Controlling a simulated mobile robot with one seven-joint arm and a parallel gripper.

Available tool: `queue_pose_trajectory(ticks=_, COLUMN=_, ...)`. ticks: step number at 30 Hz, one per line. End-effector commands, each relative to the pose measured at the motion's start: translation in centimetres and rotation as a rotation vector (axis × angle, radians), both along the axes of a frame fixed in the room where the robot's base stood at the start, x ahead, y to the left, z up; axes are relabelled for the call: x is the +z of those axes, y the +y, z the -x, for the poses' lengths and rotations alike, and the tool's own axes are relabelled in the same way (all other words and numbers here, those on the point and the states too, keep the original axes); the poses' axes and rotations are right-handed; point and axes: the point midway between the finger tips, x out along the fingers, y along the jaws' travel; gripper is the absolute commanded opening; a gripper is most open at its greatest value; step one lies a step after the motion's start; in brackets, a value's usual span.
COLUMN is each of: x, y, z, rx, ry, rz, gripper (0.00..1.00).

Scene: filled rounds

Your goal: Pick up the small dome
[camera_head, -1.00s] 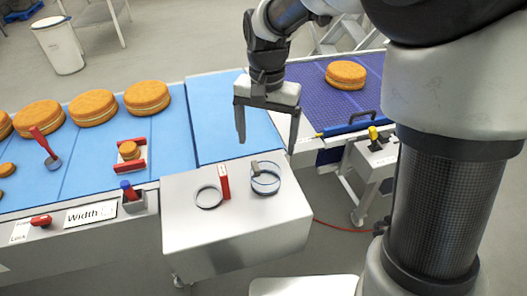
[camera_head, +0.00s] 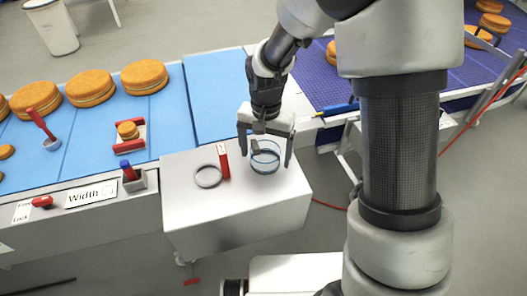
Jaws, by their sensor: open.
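The small dome (camera_head: 266,164) looks like a clear, glassy round piece with a bluish rim and a small grey part on top. It stands on the white metal side table (camera_head: 240,215), right of a red block. My gripper (camera_head: 265,157) is open above and around the dome in this view, one finger on its left and one on its right. I cannot tell the exact height of the fingertips or whether they touch it. The gripper partly covers the dome's top.
A metal ring (camera_head: 208,177) and a red upright block (camera_head: 223,161) stand close to the left on the same table. Behind is a blue conveyor (camera_head: 215,95) with several round cakes. The front of the side table is bare.

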Motion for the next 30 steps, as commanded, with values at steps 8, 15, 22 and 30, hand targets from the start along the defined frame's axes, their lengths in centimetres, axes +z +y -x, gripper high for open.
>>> queue_pose_trajectory(ticks=8, x=0.0, y=0.0, z=0.0, rx=0.0, ry=0.0, rz=0.0, gripper=0.71)
queue_pose_trajectory(ticks=15, x=0.0, y=0.0, z=0.0, rx=-0.001, ry=0.0, rz=0.0, gripper=0.42)
queue_pose_trajectory(ticks=22, x=0.5, y=0.0, z=-0.1, rx=-0.001, ry=-0.001, rz=-0.001, gripper=0.42)
queue_pose_trajectory(ticks=30, x=5.3, y=0.0, z=-0.1, rx=-0.001, ry=-0.005, rz=-0.001, gripper=0.42)
